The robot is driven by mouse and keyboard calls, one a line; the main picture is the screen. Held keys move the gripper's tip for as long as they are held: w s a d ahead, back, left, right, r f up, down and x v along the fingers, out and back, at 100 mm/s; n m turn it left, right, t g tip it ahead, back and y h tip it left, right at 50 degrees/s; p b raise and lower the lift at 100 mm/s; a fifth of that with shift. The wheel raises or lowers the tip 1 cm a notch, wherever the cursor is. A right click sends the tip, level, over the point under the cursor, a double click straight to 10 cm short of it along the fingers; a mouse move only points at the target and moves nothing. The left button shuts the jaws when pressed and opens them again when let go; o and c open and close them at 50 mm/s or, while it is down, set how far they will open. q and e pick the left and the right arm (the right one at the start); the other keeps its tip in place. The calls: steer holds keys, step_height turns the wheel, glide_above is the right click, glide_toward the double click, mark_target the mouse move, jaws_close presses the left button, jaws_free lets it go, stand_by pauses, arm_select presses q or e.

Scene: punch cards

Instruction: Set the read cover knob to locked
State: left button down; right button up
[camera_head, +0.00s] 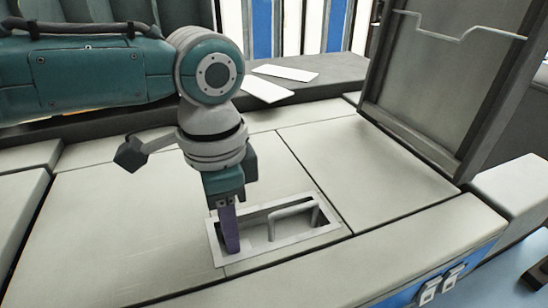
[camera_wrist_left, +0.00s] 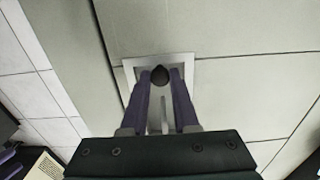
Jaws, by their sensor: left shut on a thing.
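The read cover knob (camera_wrist_left: 160,75) is a dark round knob at one end of a pale framed recess in the flat cover. My left gripper (camera_head: 231,245) points down into the left end of that recess (camera_head: 327,232). In the left wrist view its two purple fingers stand on either side of the knob, shut on it. In the head view the fingers hide the knob. I cannot tell the knob's turned position. A pale bar handle (camera_head: 293,212) stands in the recess to the right of the fingers. My right gripper is not in view.
The pale cover panels (camera_head: 110,225) around the recess are flat and clear. Two white cards (camera_head: 286,73) lie on the grey ledge behind. A tall grey framed panel (camera_head: 445,75) rises at the right.

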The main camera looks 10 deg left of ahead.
arm_select(q)
steer(key=c, duration=0.9)
jaws_free()
steer(key=shift+s+a+f, duration=0.1)
steer(key=shift+s+a, duration=0.05)
steer(key=shift+a, duration=0.05)
step_height(320, 180, up, 10)
steer(key=shift+p, duration=0.75)
steer(key=shift+d, duration=0.1)
